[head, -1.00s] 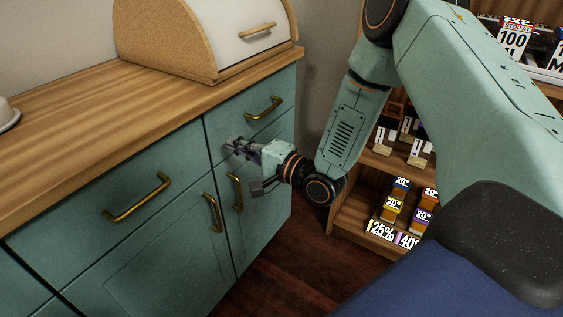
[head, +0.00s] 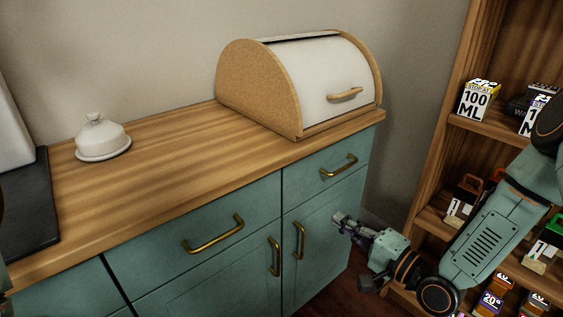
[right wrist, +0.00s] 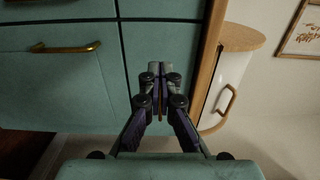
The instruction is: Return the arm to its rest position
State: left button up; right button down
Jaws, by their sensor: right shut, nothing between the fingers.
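My right gripper (head: 345,222) is at the lower right of the head view, in front of the right end of the teal cabinet (head: 205,285). Its arm comes in from the right edge. In the right wrist view the two fingers (right wrist: 160,72) are together, with nothing between them. Behind them are the teal cabinet fronts, seen turned sideways. I cannot tell the exact gap between the gripper and the cabinet. My left gripper is not in view.
A bread box (head: 318,85) with a closed white lid and a white covered dish (head: 101,135) stand on the wooden counter (head: 180,160). A wooden shelf (head: 455,85) with small boxes is at the right, close to my right arm. Brass handles (head: 214,236) stick out from the cabinet.

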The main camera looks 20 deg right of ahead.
jog(key=s+a+f+n+g+h, duration=0.2)
jog(key=s+f+n+g+h, duration=0.35)
jog(key=f, duration=0.65)
jog(key=s+a+f+n+g+p, duration=0.1)
jog(key=s+g, duration=0.4)
jog(key=s, duration=0.7)
jog(key=s+a+f+n+g+h+p, duration=0.1)
jog(key=s+a+f+n+g+p, duration=0.1)
jog(key=s+n+g, duration=0.4)
jog(key=shift+s+a+f+p, duration=0.35)
jog(key=shift+s+f, duration=0.3)
jog(key=shift+s, duration=2.2)
jog(key=shift+n+h, duration=0.25)
